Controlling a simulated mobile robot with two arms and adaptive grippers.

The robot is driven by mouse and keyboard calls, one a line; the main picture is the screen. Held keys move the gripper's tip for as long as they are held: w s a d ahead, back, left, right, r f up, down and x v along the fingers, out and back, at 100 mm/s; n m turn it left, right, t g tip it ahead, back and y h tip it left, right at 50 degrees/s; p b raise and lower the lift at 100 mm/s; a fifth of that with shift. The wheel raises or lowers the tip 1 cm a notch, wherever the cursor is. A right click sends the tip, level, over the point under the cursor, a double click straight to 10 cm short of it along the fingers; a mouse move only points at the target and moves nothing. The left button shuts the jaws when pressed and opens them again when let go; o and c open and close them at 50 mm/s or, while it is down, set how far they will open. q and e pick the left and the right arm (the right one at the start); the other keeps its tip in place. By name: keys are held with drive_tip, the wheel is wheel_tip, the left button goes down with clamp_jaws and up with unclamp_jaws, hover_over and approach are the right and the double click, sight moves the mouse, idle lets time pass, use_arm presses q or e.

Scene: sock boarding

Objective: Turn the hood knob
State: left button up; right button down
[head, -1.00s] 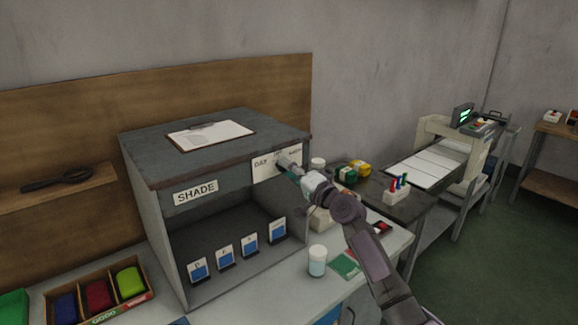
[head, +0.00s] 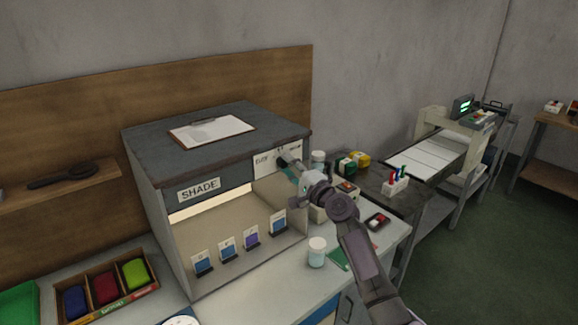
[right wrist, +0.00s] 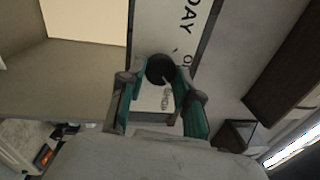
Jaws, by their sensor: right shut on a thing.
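The hood (head: 215,155) is a grey box with a "SHADE" label (head: 199,189) on its front, standing on the bench. A white panel (head: 266,162) marked "DAY" is at the upper right of its front. My right gripper (head: 287,163) is at that panel. In the right wrist view the dark round knob (right wrist: 160,69) sits between the fingers of my right gripper (right wrist: 161,78), which is shut on it. The hood's inside is lit with a warm light. My left gripper is not in view.
Several cards (head: 251,237) stand inside the hood. A white-lidded jar (head: 317,252) stands on the bench to its right. A clipboard (head: 212,130) lies on top. A box of coloured cloths (head: 105,288) is at lower left.

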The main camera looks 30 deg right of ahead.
drive_tip(key=c, duration=0.8)
unclamp_jaws()
drive_tip(key=shift+s+f, duration=0.1)
drive_tip(key=shift+s, duration=0.1)
drive_tip(key=s, duration=0.4)
drive_tip(key=s+f, duration=0.1)
drive_tip(key=s, duration=0.6)
drive_tip(key=shift+s+d+f, duration=0.15)
drive_tip(key=shift+s+d, duration=0.15)
drive_tip(key=shift+d, duration=0.1)
